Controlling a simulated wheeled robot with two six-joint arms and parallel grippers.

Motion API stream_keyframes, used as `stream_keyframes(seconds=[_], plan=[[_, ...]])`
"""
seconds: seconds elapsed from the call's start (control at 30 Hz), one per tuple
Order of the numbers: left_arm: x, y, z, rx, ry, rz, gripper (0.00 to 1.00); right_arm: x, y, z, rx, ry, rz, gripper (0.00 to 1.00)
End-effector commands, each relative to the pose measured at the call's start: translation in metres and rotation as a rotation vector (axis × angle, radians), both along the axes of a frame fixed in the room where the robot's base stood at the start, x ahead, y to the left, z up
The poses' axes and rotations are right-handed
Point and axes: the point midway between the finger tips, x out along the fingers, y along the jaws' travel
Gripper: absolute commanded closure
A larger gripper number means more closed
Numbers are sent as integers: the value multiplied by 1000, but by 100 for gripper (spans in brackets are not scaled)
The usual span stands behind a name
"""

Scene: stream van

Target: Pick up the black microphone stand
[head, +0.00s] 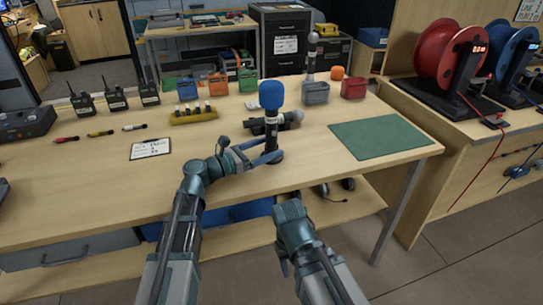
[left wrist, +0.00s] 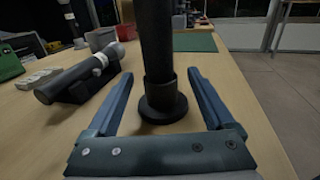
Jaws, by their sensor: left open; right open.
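The black microphone stand (head: 271,136) stands upright on the wooden table, with a blue foam-topped microphone (head: 272,95) on it. In the left wrist view, the black post (left wrist: 155,45) and its round base (left wrist: 163,107) show between my fingers; its top is out of that view. My left gripper (head: 271,153) is open, low over the table, with one finger on each side of the stand. Its open fingers (left wrist: 159,76) show a gap on both sides of the post. My right gripper (head: 286,262) is open and empty, low in front of the table.
Another microphone (left wrist: 82,75) lies on a dark rest close left of my left fingers. A green mat (head: 382,137) lies to the right. A clipboard (head: 150,149) and a yellow battery holder (head: 194,117) are to the left. Cable reels (head: 447,55) stand at the far right.

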Motion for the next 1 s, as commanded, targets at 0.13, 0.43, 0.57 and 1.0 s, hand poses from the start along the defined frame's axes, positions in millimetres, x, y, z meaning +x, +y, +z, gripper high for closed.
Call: stream_keyframes(seconds=[0.13,0.43,0.57,1.0], plan=[[9,-13,0,0,0,-1,13,0,0,0,0,0,0,50],[10,-16,0,0,0,0,13,0,0,0,0,0,0,50],[10,-16,0,0,0,0,35,0,0,0,0,0,0,50],[10,-16,0,-1,0,0,100,0,0,0,0,0,0,50]])
